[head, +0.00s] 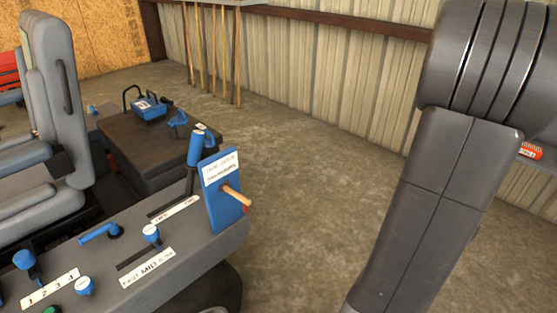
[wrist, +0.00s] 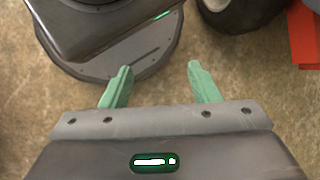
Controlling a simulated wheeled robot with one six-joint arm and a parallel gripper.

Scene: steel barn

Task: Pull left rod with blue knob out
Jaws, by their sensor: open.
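Several blue-knobbed controls stand on the grey console at the left of the head view. They include a blue knob at the far left (head: 25,260), a blue-and-white knob (head: 151,233), another low knob (head: 85,286) and an upright blue lever handle (head: 198,147). I cannot tell which is the left rod. My gripper (wrist: 160,78) shows in the wrist view with its two green fingers apart and nothing between them, above the floor. It is not visible in the head view, where only my arm shows, and no knob shows in the wrist view.
A blue panel (head: 225,205) with a wooden-handled lever rises at the console's right end. A grey seat (head: 50,110) stands behind the console, beside a dark box (head: 160,150). Concrete floor (head: 310,190) is clear between console and arm. A tyre (wrist: 240,12) shows in the wrist view.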

